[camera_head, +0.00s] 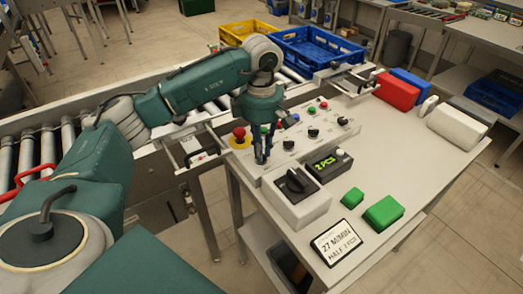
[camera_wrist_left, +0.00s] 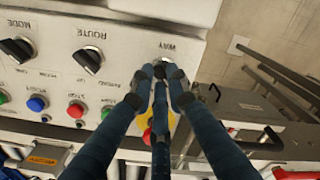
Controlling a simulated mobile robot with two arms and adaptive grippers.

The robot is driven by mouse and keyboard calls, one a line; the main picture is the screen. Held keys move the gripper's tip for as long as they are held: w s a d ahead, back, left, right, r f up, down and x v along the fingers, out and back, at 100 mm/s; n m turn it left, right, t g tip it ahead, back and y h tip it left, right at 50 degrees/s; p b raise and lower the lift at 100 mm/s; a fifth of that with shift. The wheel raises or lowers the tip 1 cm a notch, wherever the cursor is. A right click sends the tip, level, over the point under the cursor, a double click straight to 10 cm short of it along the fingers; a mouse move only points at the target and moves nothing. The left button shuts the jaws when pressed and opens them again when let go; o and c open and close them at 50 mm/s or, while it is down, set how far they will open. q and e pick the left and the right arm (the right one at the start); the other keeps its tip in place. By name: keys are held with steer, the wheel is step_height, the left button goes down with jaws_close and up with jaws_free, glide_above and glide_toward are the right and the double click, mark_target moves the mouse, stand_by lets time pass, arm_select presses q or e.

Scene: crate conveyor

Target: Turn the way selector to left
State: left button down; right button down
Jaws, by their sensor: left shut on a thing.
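The control panel (camera_wrist_left: 130,20) carries several black selector knobs with printed labels. The MODE selector (camera_wrist_left: 17,49) and the ROUTE selector (camera_wrist_left: 88,60) show at the left of the left wrist view. My left gripper (camera_wrist_left: 168,76) is shut at the WAY label, with its dark fingertips around the way selector. The fingertips hide most of that knob, so I cannot tell which way it points. In the head view my left gripper (camera_head: 263,157) points down onto the near left end of the panel. My right gripper is not in view.
A red emergency stop (camera_head: 239,133) on yellow stands beside the gripper. Green blocks (camera_head: 384,212) lie on the table. Blue (camera_head: 315,45) and yellow crates stand behind.

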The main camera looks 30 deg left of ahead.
arm_select(q)
steer(key=shift+r+n, duration=0.1)
steer(key=shift+n, duration=0.3)
steer(key=c, duration=1.7)
jaws_free()
step_height(320, 180, up, 12)
steer(key=shift+f, duration=0.1)
